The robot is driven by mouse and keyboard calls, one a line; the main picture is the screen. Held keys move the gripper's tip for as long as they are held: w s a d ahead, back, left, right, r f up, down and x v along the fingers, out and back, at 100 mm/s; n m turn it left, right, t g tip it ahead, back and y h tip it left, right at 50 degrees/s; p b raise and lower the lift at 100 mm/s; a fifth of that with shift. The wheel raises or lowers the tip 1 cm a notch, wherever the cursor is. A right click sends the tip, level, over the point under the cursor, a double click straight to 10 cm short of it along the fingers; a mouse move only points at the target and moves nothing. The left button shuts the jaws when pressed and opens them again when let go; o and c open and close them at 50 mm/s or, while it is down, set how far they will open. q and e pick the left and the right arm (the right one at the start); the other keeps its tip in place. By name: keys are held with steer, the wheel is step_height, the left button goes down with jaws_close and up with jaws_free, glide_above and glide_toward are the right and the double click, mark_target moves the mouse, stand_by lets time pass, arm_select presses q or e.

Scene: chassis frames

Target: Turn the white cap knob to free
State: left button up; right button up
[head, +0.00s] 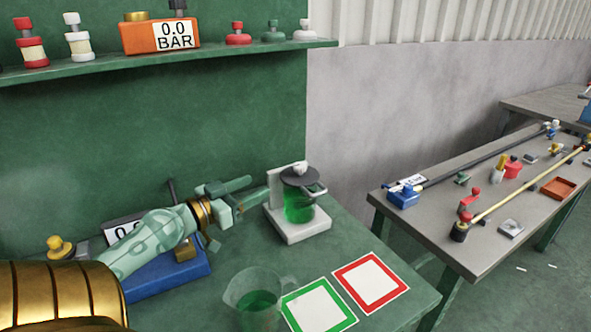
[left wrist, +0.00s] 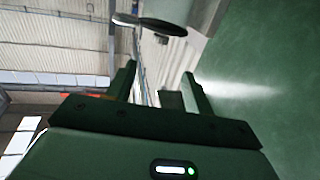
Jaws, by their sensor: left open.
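The white cap knob (head: 300,168) sits on top of a dark round lid (head: 299,178) over a jar of green liquid (head: 298,208). The jar stands on a white base with an upright back plate (head: 290,230). My left gripper (head: 258,187) is just left of the jar, its fingers pointing right toward it, open and apart from the knob. In the left wrist view, its two fingers (left wrist: 160,85) are spread with nothing between them. A dark disc, which looks like the lid (left wrist: 150,24), shows beyond the fingertips. My right gripper is out of view.
A clear beaker with green liquid (head: 257,305) stands in front, beside a green-framed card (head: 319,307) and a red-framed card (head: 371,282). A blue device (head: 170,275) lies under my left arm. A shelf (head: 200,53) runs above. A grey table (head: 440,220) stands right.

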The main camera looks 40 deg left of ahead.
arm_select(q)
steer(key=p, duration=0.3)
glide_toward(295, 167)
steer(key=w, duration=0.9)
steer(key=shift+d+p, duration=0.2)
steer(key=shift+p, duration=0.15)
steer(key=shift+w+f, duration=0.1)
steer(key=shift+w, duration=0.5)
steer(key=c, duration=1)
